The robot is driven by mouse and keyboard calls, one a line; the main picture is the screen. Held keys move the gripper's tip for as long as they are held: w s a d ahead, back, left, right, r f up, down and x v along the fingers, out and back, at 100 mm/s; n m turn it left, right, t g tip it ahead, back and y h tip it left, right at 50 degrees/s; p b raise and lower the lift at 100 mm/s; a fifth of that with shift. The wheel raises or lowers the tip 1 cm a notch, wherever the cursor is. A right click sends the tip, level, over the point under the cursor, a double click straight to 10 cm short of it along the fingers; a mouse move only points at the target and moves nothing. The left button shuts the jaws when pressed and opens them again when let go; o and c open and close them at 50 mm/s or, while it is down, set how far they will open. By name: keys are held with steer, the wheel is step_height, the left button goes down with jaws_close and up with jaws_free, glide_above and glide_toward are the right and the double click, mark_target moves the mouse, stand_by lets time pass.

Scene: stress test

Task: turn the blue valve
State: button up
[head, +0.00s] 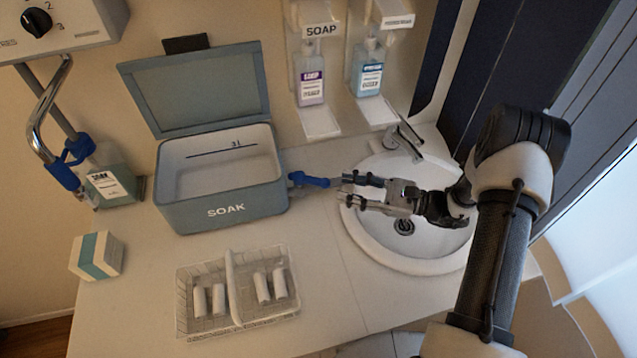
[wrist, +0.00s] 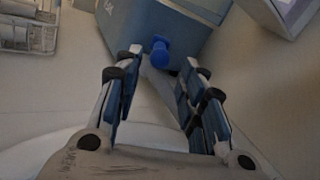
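The blue valve (head: 309,180) is a short blue handle sticking out from the right side of the grey-blue SOAK box (head: 226,211). My gripper (head: 345,189) is just right of the handle, over the left rim of the sink, with its fingers pointing at the valve. The fingers are apart with nothing between them in the head view. In the wrist view, the rounded blue end of the valve (wrist: 159,52) shows against the box wall (wrist: 140,22), in line with the gap between the open fingertips (wrist: 163,62). I cannot tell whether they touch it.
The white sink (head: 375,245) and its faucet (head: 404,138) lie under and behind my gripper. A wire basket (head: 237,300) with white rolls stands in front of the box. Another blue fitting (head: 66,170) is at the left, by a green bottle (head: 112,185). Soap dispensers (head: 309,80) hang behind.

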mark_target(318, 179)
steer(key=b+x, duration=0.1)
steer(key=x, duration=0.7)
steer(key=shift+a, duration=0.2)
jaws_close()
stand_by(0.4)
